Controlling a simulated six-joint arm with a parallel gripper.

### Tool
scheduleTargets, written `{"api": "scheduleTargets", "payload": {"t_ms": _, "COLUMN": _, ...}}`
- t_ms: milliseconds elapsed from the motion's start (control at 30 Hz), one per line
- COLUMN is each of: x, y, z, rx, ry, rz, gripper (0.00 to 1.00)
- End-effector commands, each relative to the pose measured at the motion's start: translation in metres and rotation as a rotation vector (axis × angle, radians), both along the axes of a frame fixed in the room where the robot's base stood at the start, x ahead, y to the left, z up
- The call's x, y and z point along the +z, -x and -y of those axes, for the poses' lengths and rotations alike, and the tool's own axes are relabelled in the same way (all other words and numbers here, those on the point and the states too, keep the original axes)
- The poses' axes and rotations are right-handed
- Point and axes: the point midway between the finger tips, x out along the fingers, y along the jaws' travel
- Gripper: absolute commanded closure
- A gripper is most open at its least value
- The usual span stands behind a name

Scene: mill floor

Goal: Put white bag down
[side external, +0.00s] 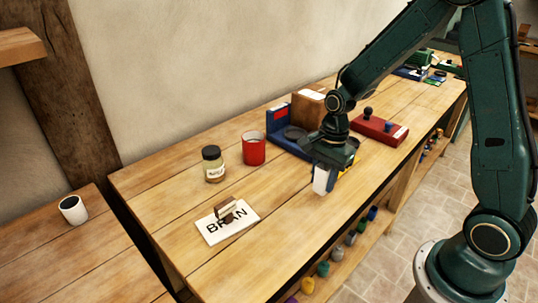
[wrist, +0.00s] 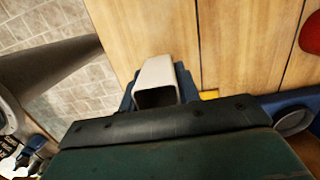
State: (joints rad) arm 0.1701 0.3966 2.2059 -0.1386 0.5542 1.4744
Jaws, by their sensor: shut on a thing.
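The white bag (side external: 320,180) is a small pale block hanging below my gripper (side external: 330,178), over the front part of the wooden bench. In the wrist view the white bag (wrist: 158,72) shows as a box shape with a dark hollow at the near end. My gripper (wrist: 157,92) is shut on it, with a blue-grey jaw on each side. In the side view the bag's lower end is close to the bench top (side external: 290,208); I cannot tell if it touches.
A white BRAN card (side external: 243,232) with a small brown and metal piece on it lies front left. A jar (side external: 213,166), red cup (side external: 254,150), blue scale-like device (side external: 280,134), brown block (side external: 307,108) and red box (side external: 378,131) stand behind. Bare wood lies between card and gripper.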

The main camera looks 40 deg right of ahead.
Motion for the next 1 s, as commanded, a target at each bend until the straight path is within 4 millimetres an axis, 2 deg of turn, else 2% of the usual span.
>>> {"api": "scheduleTargets", "payload": {"t_ms": 267, "x": -0.004, "y": 0.000, "z": 0.000, "rx": 0.000, "ry": 0.000, "rz": -0.002, "gripper": 0.92}}
{"api": "scheduleTargets", "payload": {"t_ms": 700, "x": -0.039, "y": 0.000, "z": 0.000, "rx": 0.000, "ry": -0.001, "rz": -0.001, "gripper": 0.92}}
{"api": "scheduleTargets", "payload": {"t_ms": 1000, "x": -0.040, "y": 0.000, "z": 0.000, "rx": 0.000, "ry": 0.000, "rz": 0.000, "gripper": 0.92}}
